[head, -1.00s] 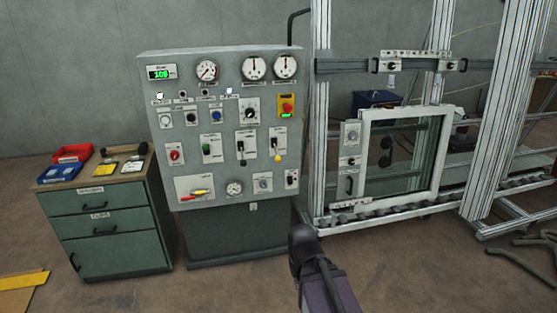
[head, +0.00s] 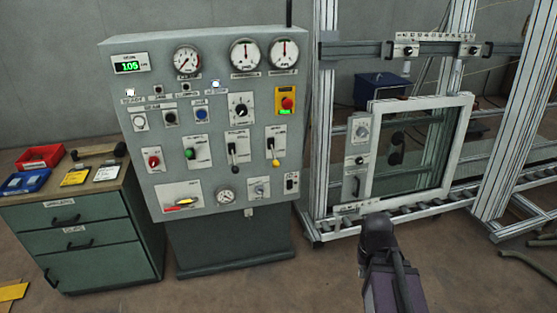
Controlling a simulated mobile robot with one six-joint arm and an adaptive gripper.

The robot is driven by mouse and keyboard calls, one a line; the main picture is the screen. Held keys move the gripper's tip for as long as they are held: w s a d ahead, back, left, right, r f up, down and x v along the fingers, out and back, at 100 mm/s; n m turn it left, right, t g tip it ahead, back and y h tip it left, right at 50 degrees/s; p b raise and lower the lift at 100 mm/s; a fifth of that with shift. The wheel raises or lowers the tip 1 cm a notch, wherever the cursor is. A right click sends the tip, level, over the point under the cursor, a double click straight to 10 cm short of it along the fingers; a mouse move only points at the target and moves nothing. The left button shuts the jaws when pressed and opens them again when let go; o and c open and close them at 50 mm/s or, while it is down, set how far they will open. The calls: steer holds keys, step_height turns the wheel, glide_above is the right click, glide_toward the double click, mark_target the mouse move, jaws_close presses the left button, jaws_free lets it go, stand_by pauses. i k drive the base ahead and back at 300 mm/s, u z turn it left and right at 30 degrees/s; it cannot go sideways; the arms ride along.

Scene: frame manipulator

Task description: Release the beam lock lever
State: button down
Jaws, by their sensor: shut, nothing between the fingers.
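A grey control panel (head: 215,100) stands left of the metal frame. It carries a black-handled lever (head: 232,155), a yellow-tipped lever (head: 274,150) and a red-and-yellow handle (head: 182,204) on a plate at lower left. A horizontal beam (head: 370,50) crosses the frame at the top, with dark knobs on its left fitting (head: 408,51) and right fitting (head: 474,50). The labels are too small to read, so I cannot tell which part is the beam lock lever. Part of my arm shows at the bottom, apart from the panel; no gripper fingers are visible.
A green drawer cabinet (head: 85,235) with red and blue trays stands left of the panel. A white-framed glass pane (head: 455,145) stands in the frame over a row of rollers. Hoses lie on the floor at right. The floor in front of the panel looks clear.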

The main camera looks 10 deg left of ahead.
mark_target(276, 164)
steer(key=u, duration=0.15)
steer(key=i, duration=1.2)
steer(key=u, duration=0.55)
